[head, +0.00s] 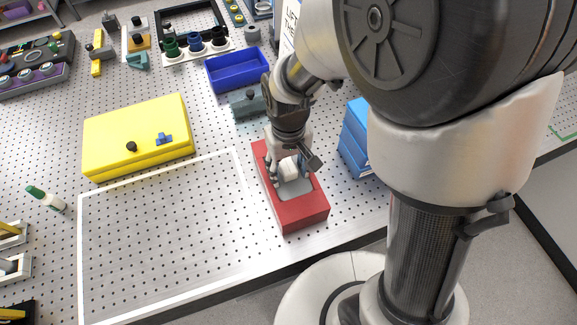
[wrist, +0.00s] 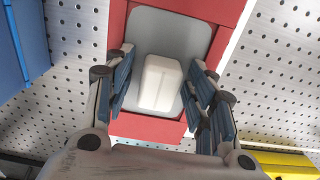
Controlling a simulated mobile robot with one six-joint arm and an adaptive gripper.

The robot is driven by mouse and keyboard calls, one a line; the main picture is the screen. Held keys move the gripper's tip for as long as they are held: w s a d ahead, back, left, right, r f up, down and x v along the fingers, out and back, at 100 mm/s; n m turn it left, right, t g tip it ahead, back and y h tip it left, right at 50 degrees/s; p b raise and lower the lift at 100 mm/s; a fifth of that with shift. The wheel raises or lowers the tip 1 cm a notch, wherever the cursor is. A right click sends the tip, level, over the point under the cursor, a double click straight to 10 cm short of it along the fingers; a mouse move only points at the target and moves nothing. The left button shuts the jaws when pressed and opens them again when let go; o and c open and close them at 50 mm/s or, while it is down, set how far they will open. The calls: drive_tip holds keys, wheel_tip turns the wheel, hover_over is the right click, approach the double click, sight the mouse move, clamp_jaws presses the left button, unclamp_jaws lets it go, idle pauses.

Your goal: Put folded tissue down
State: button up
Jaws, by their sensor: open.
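The folded tissue (wrist: 160,83) is a small white block with rounded edges. It lies on the grey inset of a red box (wrist: 212,10), and in the head view it shows as a pale piece (head: 291,168) on the same red box (head: 303,216). My gripper (wrist: 160,92) is open around the tissue, with one finger on each side. In the wrist view there is a visible gap between the tissue and each finger. In the head view my gripper (head: 288,172) points down over the red box and partly hides the tissue.
A yellow case (head: 110,135) lies to the left, and a blue tray (head: 237,72) stands behind. A blue box (head: 356,140) stands close to the right of the red box. The white-outlined area (head: 165,235) of the perforated table is clear.

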sight(289, 167)
wheel_tip(289, 167, up, 12)
drive_tip(key=p, duration=0.4)
drive_tip(key=s+d+r+m+t, duration=0.3)
drive_tip(key=s+d+r+t, duration=0.1)
drive_tip(key=s+d+r, duration=0.6)
drive_tip(key=s, duration=0.3)
drive_tip(key=shift+d+r+t, duration=0.3)
drive_tip(key=shift+d+r, duration=0.1)
drive_tip(key=shift+s, duration=0.1)
drive_tip(key=shift+f+b, duration=0.8)
drive_tip(key=shift+b, duration=0.05)
drive_tip(key=shift+o, duration=0.3)
